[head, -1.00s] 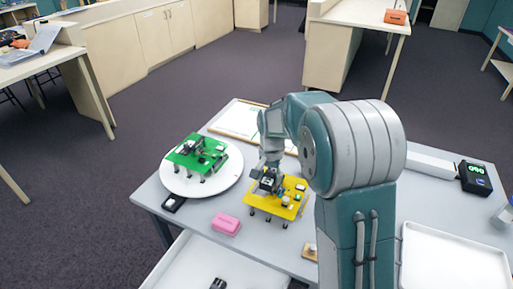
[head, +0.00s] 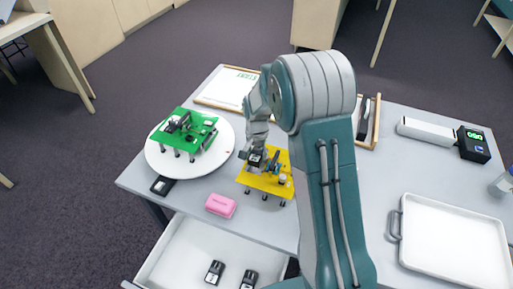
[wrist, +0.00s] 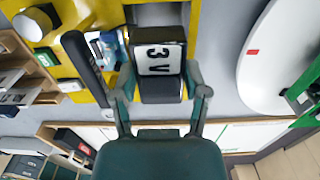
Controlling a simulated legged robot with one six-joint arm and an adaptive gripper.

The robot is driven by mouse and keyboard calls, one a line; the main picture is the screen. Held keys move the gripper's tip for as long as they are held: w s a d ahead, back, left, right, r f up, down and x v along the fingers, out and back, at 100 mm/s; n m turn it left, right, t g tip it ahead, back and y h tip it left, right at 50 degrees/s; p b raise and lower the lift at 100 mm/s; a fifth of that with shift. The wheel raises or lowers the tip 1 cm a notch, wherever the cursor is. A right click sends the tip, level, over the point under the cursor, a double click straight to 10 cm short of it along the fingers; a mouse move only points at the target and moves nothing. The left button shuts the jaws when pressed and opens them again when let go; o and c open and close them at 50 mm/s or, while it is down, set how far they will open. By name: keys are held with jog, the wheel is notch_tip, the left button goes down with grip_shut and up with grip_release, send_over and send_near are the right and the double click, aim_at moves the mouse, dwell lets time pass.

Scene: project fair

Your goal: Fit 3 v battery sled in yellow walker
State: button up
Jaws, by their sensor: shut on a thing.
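The yellow walker (head: 252,181) stands on its short legs on the grey table, with small parts on its deck; its yellow deck also fills the top left of the wrist view (wrist: 98,12). My gripper (head: 257,152) is at the walker's left back part. In the wrist view my gripper (wrist: 160,96) is shut on the 3 V battery sled (wrist: 160,62), a dark block with a white label, with a finger on each side. The sled is at the walker's edge; whether it is seated I cannot tell. Its underside is hidden.
A green walker (head: 186,128) stands on a white turntable (head: 222,153) to the left. A pink block (head: 221,205) lies in front. An open drawer (head: 190,250) holds two dark sleds. A white tray (head: 455,240) and a display box (head: 473,143) are at the right.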

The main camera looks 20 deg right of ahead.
jog(key=shift+f, duration=1.75)
